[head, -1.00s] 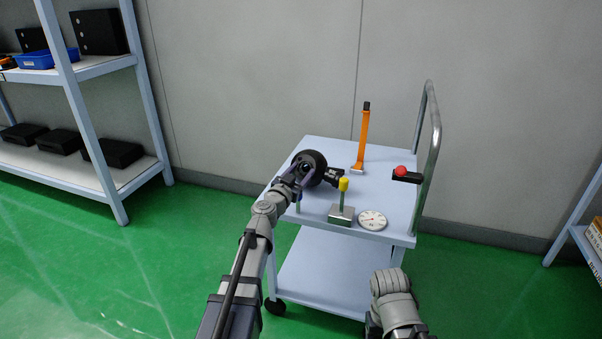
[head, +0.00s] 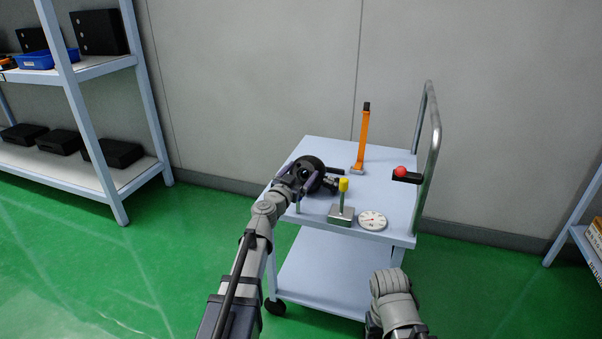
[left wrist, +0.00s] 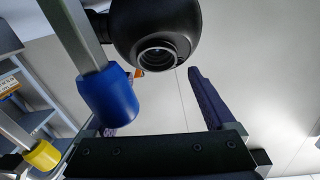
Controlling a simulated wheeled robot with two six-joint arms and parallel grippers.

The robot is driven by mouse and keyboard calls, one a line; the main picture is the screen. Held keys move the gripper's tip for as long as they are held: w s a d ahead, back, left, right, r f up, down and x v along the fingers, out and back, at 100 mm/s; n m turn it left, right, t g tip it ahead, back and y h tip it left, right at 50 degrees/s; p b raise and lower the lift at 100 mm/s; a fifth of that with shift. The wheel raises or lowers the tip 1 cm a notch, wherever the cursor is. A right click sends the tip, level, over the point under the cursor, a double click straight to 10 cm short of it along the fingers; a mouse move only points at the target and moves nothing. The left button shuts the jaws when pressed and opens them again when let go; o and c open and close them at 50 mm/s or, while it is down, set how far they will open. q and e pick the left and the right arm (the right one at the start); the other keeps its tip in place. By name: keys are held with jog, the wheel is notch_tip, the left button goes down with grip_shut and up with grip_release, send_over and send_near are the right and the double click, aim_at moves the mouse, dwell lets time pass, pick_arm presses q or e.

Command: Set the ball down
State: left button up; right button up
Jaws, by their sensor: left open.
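A black ball-shaped camera head (head: 312,168) is over the left part of the cart top, at the front of my left gripper (head: 301,180). In the left wrist view the camera head (left wrist: 155,35) shows its round lens toward me, ahead of the open jaws. One dark finger stands at right there; the other is mostly hidden behind a blue knob. I see no firm hold; contact is unclear. A small red ball (head: 401,171) sits on a black bracket by the cart handle, apart from my grippers. My right arm is at the bottom; its gripper is not visible.
The cart top (head: 315,147) also bears an orange lever (head: 364,138), a yellow-knobbed post (head: 343,186) and a white dial (head: 372,220). The blue knob (left wrist: 108,95) is close to the jaws. A shelf (head: 75,185) stands left; open floor lies between.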

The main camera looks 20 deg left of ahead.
pick_arm(q)
jog(key=shift+r+p, duration=0.35)
jog(key=shift+r, duration=0.25)
jog(key=s+a, duration=0.1)
jog(key=s, duration=1.1)
jog(key=shift+a+f, duration=0.25)
jog(key=shift+a, duration=0.05)
